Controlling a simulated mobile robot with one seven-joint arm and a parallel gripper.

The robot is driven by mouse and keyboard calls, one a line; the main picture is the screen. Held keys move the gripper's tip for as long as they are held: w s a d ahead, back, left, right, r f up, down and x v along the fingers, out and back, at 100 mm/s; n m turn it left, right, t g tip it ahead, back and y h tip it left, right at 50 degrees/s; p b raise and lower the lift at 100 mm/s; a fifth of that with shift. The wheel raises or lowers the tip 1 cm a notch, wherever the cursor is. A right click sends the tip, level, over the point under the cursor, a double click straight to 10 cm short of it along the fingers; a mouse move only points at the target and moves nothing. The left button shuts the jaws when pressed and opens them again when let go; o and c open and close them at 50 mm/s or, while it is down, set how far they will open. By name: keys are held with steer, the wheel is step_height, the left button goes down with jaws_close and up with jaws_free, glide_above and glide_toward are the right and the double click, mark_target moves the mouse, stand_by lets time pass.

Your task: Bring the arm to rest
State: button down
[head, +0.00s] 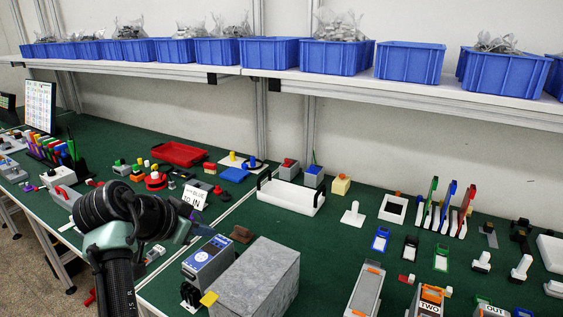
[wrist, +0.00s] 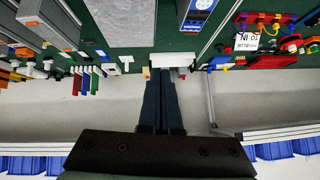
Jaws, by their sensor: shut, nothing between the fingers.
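My arm rises at the lower left of the head view, folded, with black coiled cable around its links. My gripper (wrist: 162,80) shows in the wrist view, its two dark fingers side by side and shut with nothing between them. The fingertips are above the green bench, apart from the things on it. In the head view the fingers are hard to make out beside the arm.
A grey box (head: 258,279) and a blue-grey device (head: 208,262) stand right of my arm. A white tray (head: 290,195), a red tray (head: 179,153) and colored parts lie behind. Blue bins (head: 409,62) line the shelf above.

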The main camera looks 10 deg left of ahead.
steer(key=d+r+n+t+y, duration=0.1)
steer(key=d+r+t, duration=0.2)
steer(key=d+r, duration=0.35)
steer(key=s+d+r+n+t+y, duration=0.1)
steer(key=d+r+t, duration=0.25)
steer(key=r, duration=0.65)
steer(key=d+r+n+t+y, duration=0.1)
steer(key=d+r+t, duration=0.3)
steer(key=r, duration=0.4)
steer(key=s+d+r+n+t, duration=0.1)
steer(key=s+d+r+t, duration=0.3)
steer(key=s+r, duration=0.3)
steer(key=s+d+r+n+t, duration=0.1)
steer(key=s+d+r+t, duration=0.3)
steer(key=s+r, duration=0.4)
steer(key=s, duration=0.5)
steer(key=shift+d+h, duration=0.3)
steer(key=shift+d, duration=0.1)
